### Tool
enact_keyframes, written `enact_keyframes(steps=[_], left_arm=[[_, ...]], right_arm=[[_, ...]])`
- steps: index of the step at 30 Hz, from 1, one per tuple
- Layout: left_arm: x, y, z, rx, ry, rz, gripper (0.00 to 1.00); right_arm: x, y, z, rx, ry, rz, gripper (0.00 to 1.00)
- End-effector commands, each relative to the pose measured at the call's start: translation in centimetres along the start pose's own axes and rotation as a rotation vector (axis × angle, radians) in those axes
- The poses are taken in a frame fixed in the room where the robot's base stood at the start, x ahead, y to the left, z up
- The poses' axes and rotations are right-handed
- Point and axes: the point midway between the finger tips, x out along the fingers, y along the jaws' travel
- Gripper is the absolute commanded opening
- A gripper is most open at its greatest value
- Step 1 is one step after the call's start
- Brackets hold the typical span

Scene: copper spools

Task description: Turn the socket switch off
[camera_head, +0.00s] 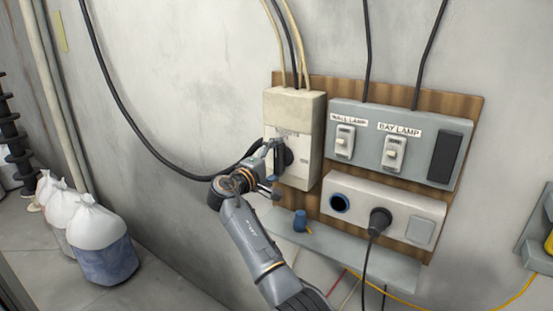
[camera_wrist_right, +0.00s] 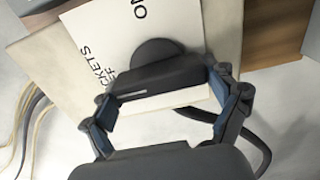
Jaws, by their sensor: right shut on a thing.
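The socket switch is a dark rotary knob (camera_head: 286,157) on the front of a cream switch box (camera_head: 310,115) on the wooden wall board. In the right wrist view the knob (camera_wrist_right: 155,75) shows as a dark bar with a round hub, beside a white label (camera_wrist_right: 190,25) reading partly "CKETS" and "O". My right gripper (camera_head: 273,160) is at the knob in the head view. In the right wrist view its fingers (camera_wrist_right: 165,105) are on either side of the bar, shut on it. The gripper hides part of the knob in the head view. My left gripper is not in view.
A grey panel (camera_head: 375,112) with wall lamp and bay lamp switches is to the right. Below it, a socket strip (camera_head: 400,208) has a black plug (camera_head: 379,221). A grey shelf (camera_head: 345,255) holds a blue item (camera_head: 300,220). White bags (camera_head: 95,228) stand at left.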

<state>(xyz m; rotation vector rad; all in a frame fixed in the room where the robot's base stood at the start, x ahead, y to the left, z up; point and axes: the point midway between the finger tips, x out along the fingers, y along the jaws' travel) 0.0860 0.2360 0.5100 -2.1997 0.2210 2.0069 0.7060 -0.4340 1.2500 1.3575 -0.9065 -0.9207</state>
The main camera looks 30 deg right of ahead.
Motion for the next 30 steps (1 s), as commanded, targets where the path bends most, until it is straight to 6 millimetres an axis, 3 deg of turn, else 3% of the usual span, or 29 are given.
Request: enact_keyframes(steps=[6,7,9,22,30], left_arm=[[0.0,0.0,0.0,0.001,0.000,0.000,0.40],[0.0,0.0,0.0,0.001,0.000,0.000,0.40],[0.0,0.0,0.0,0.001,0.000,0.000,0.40],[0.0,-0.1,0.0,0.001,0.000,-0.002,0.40],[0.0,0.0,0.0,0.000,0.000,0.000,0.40]], right_arm=[[0.1,0.4,0.1,-0.002,-0.001,0.009,0.55],[0.1,0.4,0.1,-0.002,-0.001,0.009,0.91],[0.1,0.4,0.1,-0.002,-0.002,0.008,1.00],[-0.5,0.1,0.0,-0.001,0.001,0.003,1.00],[-5.4,0.0,-0.1,0.000,0.003,0.002,1.00]])
